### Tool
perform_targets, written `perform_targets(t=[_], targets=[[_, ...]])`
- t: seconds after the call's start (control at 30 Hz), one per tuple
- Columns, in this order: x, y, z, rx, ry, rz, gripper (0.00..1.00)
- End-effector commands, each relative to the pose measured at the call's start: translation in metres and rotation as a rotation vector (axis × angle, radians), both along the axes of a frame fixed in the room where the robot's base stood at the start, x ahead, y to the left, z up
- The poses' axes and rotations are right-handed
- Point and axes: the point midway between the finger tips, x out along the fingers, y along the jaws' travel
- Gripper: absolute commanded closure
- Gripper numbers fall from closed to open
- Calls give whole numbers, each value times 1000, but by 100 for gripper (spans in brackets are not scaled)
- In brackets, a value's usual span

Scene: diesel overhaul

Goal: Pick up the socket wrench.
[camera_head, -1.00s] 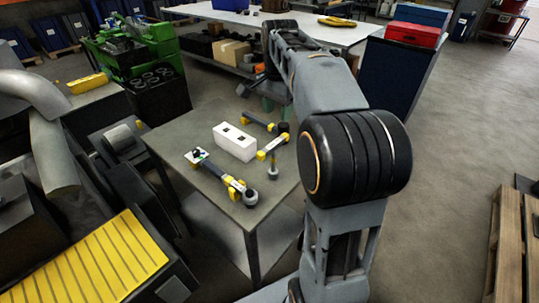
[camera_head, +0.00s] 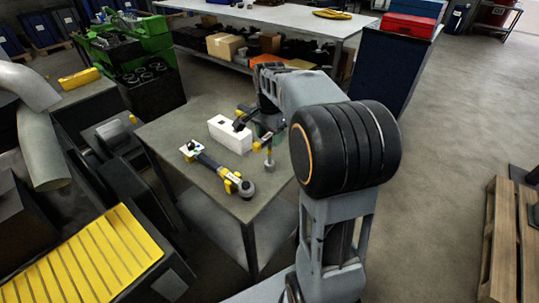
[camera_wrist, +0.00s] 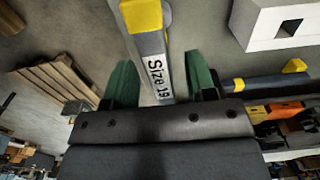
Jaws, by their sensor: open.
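In the wrist view, a grey bar-shaped tool labelled "Size 19" (camera_wrist: 150,46), with a yellow block on it, runs between the two green fingers of my gripper (camera_wrist: 160,64). It looks like the socket wrench. Gaps show between the fingers and the bar, so my gripper is open around it. In the head view my gripper (camera_head: 264,126) is low over the right part of the table, and my arm hides most of this tool. A longer tool (camera_head: 215,167) with yellow blocks and a round head lies at the left front, apart from my gripper.
A white block with square holes (camera_head: 230,134) stands beside my gripper; it also shows in the wrist view (camera_wrist: 278,20). Another yellow-ended tool (camera_wrist: 265,83) lies right of the fingers there. The grey table (camera_head: 178,134) has bare space at the left.

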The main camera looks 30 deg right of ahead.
Motion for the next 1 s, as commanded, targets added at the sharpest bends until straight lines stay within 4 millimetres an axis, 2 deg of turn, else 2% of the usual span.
perform_targets(t=[0.33, 0.83, 1.0], targets=[[0, 0, -5, 0, -1, 1, 50], [0, 0, -5, 0, -1, 1, 98], [0, 0, -5, 0, -1, 1, 100]])
